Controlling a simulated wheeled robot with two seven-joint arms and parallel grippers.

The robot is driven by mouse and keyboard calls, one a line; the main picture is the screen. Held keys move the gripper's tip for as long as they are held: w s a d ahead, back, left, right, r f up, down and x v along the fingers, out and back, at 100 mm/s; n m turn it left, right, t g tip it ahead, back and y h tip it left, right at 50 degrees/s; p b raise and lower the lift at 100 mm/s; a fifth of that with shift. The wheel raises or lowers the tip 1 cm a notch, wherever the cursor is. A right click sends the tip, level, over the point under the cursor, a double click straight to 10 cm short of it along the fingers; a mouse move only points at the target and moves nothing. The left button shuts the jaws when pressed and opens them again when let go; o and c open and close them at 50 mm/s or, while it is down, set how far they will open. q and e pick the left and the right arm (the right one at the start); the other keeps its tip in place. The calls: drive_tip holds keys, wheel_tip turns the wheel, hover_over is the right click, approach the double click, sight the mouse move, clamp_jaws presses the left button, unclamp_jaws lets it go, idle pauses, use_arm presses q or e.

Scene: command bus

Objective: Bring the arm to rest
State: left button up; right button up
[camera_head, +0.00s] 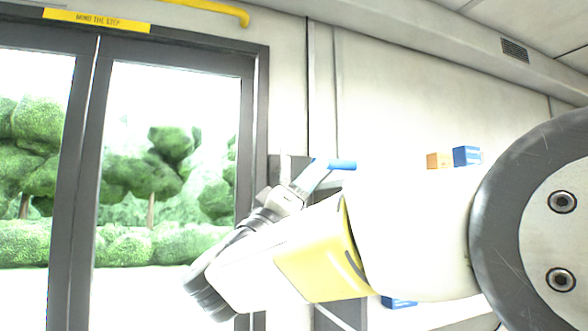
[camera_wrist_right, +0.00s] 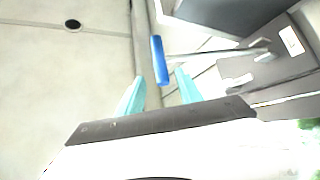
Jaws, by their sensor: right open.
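My right arm reaches across the camera_head view from the right, with a yellow band on it. My right gripper (camera_head: 314,172) is at the end of a bent wrist, its light blue fingers pointing up and right. In the wrist view my right gripper (camera_wrist_right: 161,78) is open, with two pale teal fingers apart and nothing held. A blue handle (camera_wrist_right: 160,60) on a metal lever shows between and beyond the fingertips. In the head view the blue handle (camera_head: 343,164) is just right of the fingertips; I cannot tell the gap. My left gripper is not in view.
A glazed double door (camera_head: 89,170) stands at the left, with trees outside and a yellow step sign (camera_head: 97,20) above. An orange box (camera_head: 439,160) and a blue box (camera_head: 467,156) stand behind my arm. A yellow rail (camera_head: 215,8) runs overhead.

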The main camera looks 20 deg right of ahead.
drive_tip(key=shift+v, duration=1)
drive_tip(key=shift+a+r, duration=0.15)
drive_tip(key=s+d+f+n+g+y, duration=0.1)
drive_tip(key=d+f+g+y, duration=0.2)
drive_tip(key=f, duration=0.5)
drive_tip(key=s+d+f+n+g+y, duration=0.15)
drive_tip(key=f+y, duration=0.25)
drive_tip(key=f, duration=0.4)
drive_tip(key=s+d+f+n+g+y, duration=0.15)
drive_tip(key=d+f+y, duration=0.25)
drive_tip(key=f, duration=0.5)
drive_tip(key=s+a+f+n+y, duration=0.1)
drive_tip(key=s+a+f+y, duration=0.1)
drive_tip(key=a+f+y, duration=0.8)
drive_tip(key=w+a+t+y, duration=0.1)
drive_tip(key=a+y, duration=0.3)
drive_tip(key=a, duration=0.5)
drive_tip(key=shift+w+a+f, duration=0.2)
drive_tip(key=shift+w+f, duration=0.1)
drive_tip(key=shift+f, duration=0.15)
